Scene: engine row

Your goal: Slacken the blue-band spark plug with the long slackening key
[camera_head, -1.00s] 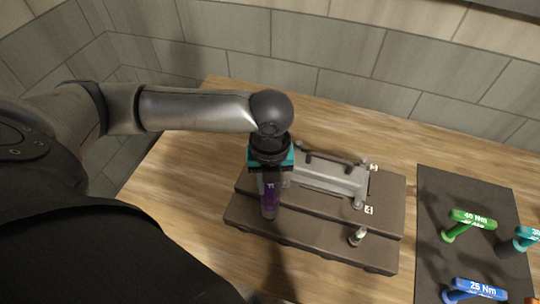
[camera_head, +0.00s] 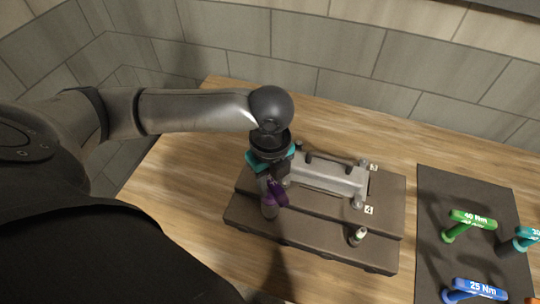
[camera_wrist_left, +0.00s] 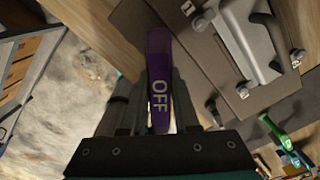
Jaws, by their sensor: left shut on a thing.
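My left gripper (camera_head: 272,182) is shut on the purple key (camera_head: 278,194), whose handle reads OFF in the left wrist view (camera_wrist_left: 159,85). The key points down at the left part of the dark stepped stand (camera_head: 310,234). Its lower end is at the front step; I cannot tell whether it sits on a plug. No blue band shows; the gripper and key hide that spot. Another plug (camera_head: 358,236), with a pale top, stands at the right of the front step. My right gripper is not in view.
A grey metal engine cover (camera_head: 328,178) lies on the stand's back part. A dark mat (camera_head: 437,188) at the right carries a green 40 Nm key (camera_head: 470,219), a blue 25 Nm key (camera_head: 475,289) and a teal key (camera_head: 522,240). Bare wood lies left of the stand.

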